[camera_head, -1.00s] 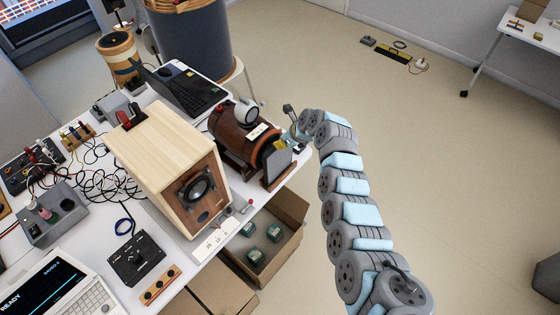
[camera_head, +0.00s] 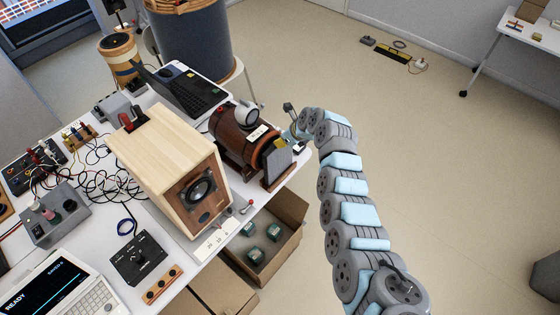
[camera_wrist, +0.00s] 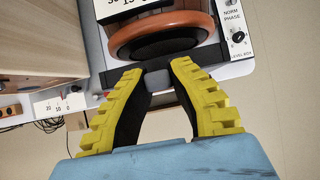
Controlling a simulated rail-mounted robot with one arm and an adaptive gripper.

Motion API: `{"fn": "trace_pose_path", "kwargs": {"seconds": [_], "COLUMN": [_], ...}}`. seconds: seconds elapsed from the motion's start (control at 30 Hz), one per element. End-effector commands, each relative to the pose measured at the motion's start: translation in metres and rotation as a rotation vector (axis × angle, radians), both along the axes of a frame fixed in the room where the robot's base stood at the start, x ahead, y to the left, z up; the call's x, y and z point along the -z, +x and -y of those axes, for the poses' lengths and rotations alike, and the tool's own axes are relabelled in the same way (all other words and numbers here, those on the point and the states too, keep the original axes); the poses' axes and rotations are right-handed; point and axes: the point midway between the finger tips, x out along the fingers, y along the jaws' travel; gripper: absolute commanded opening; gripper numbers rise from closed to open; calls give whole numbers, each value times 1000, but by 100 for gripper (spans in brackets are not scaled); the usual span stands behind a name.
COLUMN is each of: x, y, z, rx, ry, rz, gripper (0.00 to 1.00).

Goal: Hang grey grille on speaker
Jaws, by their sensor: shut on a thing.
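The speaker (camera_head: 165,160) is a pale wooden box on the table, with a dark round cone (camera_head: 199,188) in its brown front. The grey grille (camera_head: 277,168) is a flat upright panel right of it, by the end of a brown barrel-shaped device. My gripper (camera_head: 284,143) is at the grille's upper edge. In the wrist view, my yellow-ribbed fingers (camera_wrist: 157,76) close on a small grey part by a dark bar, apparently the grille's edge. The grille's face is hidden there. The speaker's wooden side also shows at left in the wrist view (camera_wrist: 40,40).
The barrel device (camera_head: 236,130) stands close behind the grille. An open cardboard box (camera_head: 285,205) with several green items is below the table edge.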

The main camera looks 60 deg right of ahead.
Motion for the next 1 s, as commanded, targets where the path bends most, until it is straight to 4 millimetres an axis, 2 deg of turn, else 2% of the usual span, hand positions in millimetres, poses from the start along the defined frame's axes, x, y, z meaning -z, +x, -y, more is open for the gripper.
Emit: {"fn": "trace_pose_path", "kwargs": {"seconds": [1.0], "x": [-34], "y": [0], "z": [0], "rx": [-1], "ry": [1], "rz": [0], "gripper": [0]}}
